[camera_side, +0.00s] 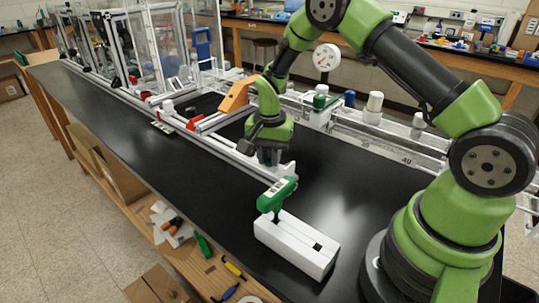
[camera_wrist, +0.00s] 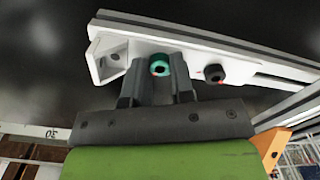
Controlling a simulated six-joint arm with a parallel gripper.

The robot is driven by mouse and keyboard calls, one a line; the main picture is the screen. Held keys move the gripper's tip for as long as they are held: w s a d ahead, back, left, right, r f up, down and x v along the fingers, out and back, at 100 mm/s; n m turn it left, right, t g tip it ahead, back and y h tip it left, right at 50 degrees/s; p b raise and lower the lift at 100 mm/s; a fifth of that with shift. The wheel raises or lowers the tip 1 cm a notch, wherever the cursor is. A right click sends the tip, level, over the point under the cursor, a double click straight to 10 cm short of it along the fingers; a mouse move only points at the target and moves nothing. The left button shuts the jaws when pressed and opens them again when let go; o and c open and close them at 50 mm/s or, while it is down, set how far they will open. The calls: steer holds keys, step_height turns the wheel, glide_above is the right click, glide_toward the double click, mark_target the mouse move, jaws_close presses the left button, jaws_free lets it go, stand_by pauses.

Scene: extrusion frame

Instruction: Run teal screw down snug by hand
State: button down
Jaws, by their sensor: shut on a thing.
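The teal screw (camera_wrist: 160,66) shows in the wrist view, its round head with a dark centre, at the white bracket and extrusion. My gripper (camera_wrist: 158,80) has its two dark fingers on either side of the head, shut on it. How far the screw is seated cannot be told. A black screw (camera_wrist: 214,73) sits to the right of it on the same extrusion. The white corner bracket (camera_wrist: 110,58) is at the extrusion's left end. In the side view my gripper (camera_side: 268,160) points down at the near end of the extrusion (camera_side: 232,155); its fingers hide the teal screw there.
A green tool (camera_side: 278,194) stands in a white block (camera_side: 297,246) close in front of my gripper. An orange bracket (camera_side: 236,95) and a red part (camera_side: 194,122) lie farther back along the frame. The black tabletop (camera_side: 345,195) to the right is clear.

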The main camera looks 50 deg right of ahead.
steer(key=c, duration=1.2)
jaws_free()
steer(key=shift+c, duration=0.2)
step_height(320, 180, up, 10)
steer(key=shift+r, duration=0.1)
step_height(320, 180, up, 9)
steer(key=n+t, duration=0.2)
glide_above(270, 164)
steer(key=s+a, duration=0.2)
steer(key=s, duration=0.1)
steer(key=s+a+r+n+t+y, duration=0.1)
steer(key=s+a+r+n+t, duration=0.1)
steer(key=s, duration=0.7)
steer(key=s+a+r+n+t+y, duration=0.1)
steer(key=s+a+r+n+t, duration=0.2)
steer(key=s, duration=0.6)
step_height(270, 164, up, 2)
steer(key=shift+a+n, duration=0.25)
steer(key=shift+n, duration=0.95)
